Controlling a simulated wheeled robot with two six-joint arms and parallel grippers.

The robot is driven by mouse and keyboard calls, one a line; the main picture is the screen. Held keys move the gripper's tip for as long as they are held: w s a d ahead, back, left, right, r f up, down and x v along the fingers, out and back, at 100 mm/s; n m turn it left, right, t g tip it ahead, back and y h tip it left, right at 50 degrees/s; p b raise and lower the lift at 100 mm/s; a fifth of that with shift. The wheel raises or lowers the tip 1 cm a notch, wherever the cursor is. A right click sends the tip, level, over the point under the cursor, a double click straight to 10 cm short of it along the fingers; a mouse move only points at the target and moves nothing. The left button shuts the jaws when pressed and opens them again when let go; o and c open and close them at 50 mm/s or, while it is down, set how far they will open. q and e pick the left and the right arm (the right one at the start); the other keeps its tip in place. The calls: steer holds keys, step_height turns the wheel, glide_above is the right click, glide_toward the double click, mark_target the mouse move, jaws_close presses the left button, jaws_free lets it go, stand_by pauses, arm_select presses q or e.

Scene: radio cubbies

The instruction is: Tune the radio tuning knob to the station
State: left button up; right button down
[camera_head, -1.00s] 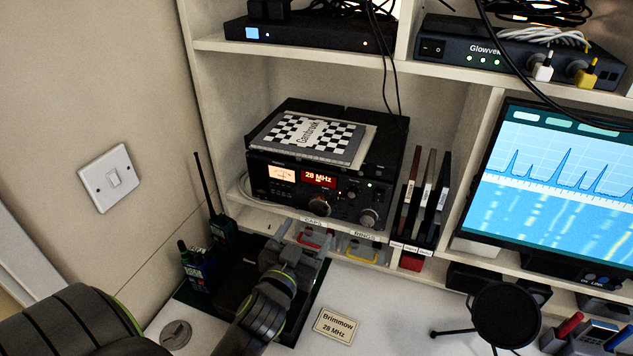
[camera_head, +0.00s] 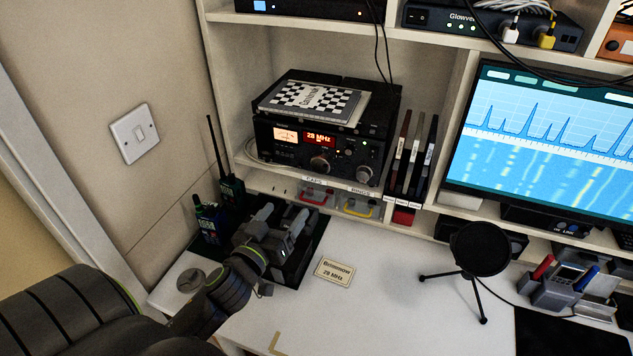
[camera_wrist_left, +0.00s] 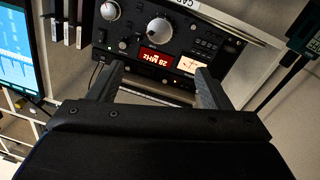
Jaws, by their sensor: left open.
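The black radio (camera_head: 290,150) sits in a cubby with its red display reading 28 MHz. Its tuning knob (camera_head: 319,163) is below the display, with another knob (camera_head: 364,174) at the lower right. In the left wrist view the radio front is upside down, and the large knob (camera_wrist_left: 158,29) shows beyond the display (camera_wrist_left: 155,58). A station card (camera_head: 336,272) on the desk reads Brimmow 28 MHz. My left gripper (camera_head: 280,216) is open and empty, below and left of the knob, apart from the radio. Its fingers also show in the left wrist view (camera_wrist_left: 160,74). My right gripper is not in view.
A checkered booklet (camera_head: 310,100) lies on the radio. Drawers with a red handle (camera_head: 316,197) and a yellow handle (camera_head: 357,208) are under it. Handheld radios (camera_head: 212,222) stand at left. A round black object on a tripod (camera_head: 479,249) stands at right. The desk front is clear.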

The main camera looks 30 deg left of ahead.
arm_select(q)
steer(key=p, duration=0.2)
glide_toward(319, 166)
steer(key=w, duration=0.2)
steer(key=w+p, duration=0.1)
steer(key=w, duration=0.1)
steer(key=w+a, duration=0.1)
steer(key=w, duration=0.2)
steer(key=shift+w+p, duration=0.1)
steer(key=shift+p, duration=0.2)
steer(key=shift+w+a+f, duration=0.1)
steer(key=shift+w+a, duration=0.05)
steer(key=shift+w, duration=0.4)
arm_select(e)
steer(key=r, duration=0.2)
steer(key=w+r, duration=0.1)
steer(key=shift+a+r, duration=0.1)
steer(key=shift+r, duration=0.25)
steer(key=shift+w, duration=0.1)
arm_select(q)
steer(key=c, duration=1)
steer(key=shift+o, duration=0.2)
steer(key=shift+m, duration=0.7)
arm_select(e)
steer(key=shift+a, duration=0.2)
